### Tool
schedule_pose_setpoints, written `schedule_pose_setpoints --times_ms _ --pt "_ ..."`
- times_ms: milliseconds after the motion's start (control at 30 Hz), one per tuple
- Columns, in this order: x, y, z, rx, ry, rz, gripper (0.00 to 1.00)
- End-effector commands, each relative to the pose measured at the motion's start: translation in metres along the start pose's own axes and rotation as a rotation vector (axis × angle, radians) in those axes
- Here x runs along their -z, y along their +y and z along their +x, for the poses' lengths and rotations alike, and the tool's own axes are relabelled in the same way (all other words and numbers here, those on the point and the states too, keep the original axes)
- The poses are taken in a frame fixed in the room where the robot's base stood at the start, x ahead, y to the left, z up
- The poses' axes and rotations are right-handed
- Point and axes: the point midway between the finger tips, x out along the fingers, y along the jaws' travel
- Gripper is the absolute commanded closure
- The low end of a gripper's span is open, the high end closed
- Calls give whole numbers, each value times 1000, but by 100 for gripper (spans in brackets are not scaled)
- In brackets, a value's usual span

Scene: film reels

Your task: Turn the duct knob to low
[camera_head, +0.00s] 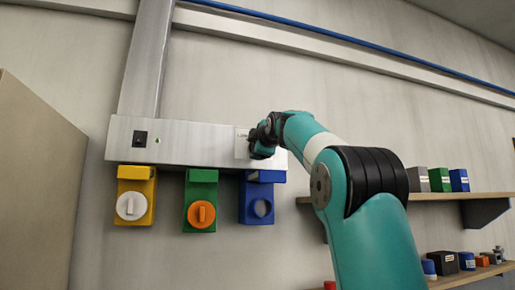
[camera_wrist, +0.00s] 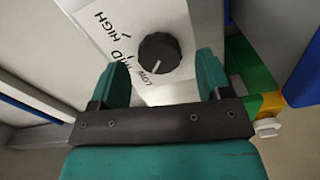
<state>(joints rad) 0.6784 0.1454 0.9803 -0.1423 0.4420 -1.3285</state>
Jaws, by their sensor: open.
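The black round duct knob (camera_wrist: 158,54) sits on a white label plate (camera_wrist: 92,22) marked HIGH, MID and LOW, seen in the wrist view. Its white pointer line is directed toward the LOW mark. My gripper (camera_wrist: 162,72) is open, its two teal fingers apart, with the knob in the gap just beyond the fingertips. No finger visibly touches the knob. In the head view my gripper (camera_head: 260,140) is at the right part of the grey duct box, and the plate (camera_head: 242,144) shows beside it. The knob is hidden there.
Below the grey duct box (camera_head: 185,142) hang yellow (camera_head: 135,178), green (camera_head: 201,178) and blue (camera_head: 256,190) units. Wall shelves (camera_head: 440,196) with small boxes stand at right. A beige panel (camera_head: 35,190) stands at left.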

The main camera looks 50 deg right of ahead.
Motion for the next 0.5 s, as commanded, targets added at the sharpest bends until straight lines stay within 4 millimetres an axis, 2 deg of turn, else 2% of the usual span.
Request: schedule_pose_setpoints --times_ms 100,500 --pt "-1 -5 -24 -5 0 -1 29" --pt "-2 -3 -124 -4 -4 -1 29"
